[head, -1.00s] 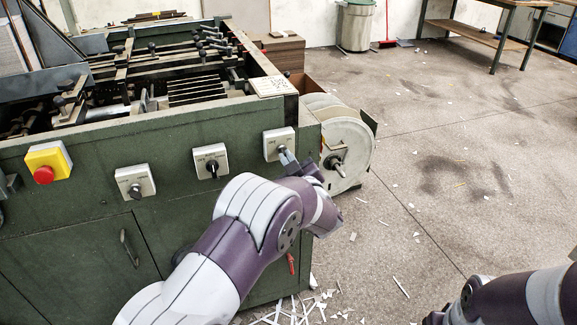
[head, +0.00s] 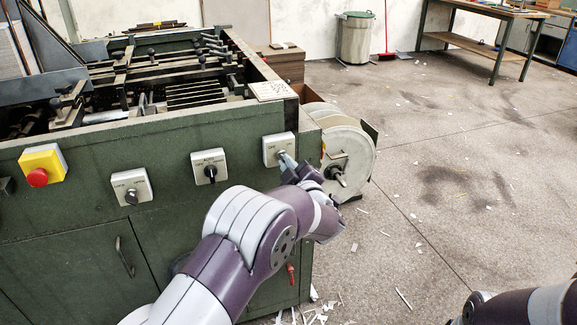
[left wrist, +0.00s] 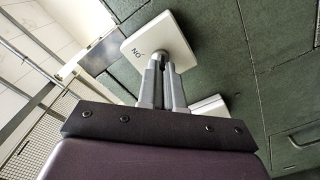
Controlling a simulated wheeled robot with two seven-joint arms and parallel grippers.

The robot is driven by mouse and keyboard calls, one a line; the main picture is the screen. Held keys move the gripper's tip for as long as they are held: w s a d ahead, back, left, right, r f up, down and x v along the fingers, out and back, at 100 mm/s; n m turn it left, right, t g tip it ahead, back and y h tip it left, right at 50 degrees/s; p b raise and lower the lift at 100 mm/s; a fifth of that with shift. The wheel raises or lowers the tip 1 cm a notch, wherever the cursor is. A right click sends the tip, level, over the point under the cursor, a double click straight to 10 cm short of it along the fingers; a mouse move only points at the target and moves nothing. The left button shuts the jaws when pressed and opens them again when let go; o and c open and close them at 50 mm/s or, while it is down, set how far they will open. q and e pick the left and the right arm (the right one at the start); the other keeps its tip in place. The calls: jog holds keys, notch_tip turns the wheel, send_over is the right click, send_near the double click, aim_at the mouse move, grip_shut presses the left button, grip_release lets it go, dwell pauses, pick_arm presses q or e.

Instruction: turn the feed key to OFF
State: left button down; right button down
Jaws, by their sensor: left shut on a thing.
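The rightmost switch plate (head: 271,148) is pale and sits on the green machine front. My left gripper (head: 287,160) reaches this plate and is shut on the key at its middle. In the left wrist view, the closed grey fingers (left wrist: 163,72) meet a small round grey part on the white plate (left wrist: 152,36). "ON" shows on that plate, turned over in the picture. The fingers hide most of the key, so its exact angle cannot be told. My right gripper is out of view; only part of that arm shows at bottom right.
Two more switch plates, one in the middle (head: 210,166) and one at left (head: 132,186), sit on the same front. A red stop button (head: 38,178) on yellow is farther left. A pale reel (head: 347,154) stands close right of my left gripper. Paper scraps litter the floor.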

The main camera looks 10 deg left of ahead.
pick_arm(q)
jog(key=c, duration=1.3)
grip_release()
jog(key=p+v, duration=0.1)
jog(key=v, duration=1.1)
jog(key=shift+s+d+p, duration=0.15)
jog(key=shift+s+p, duration=0.15)
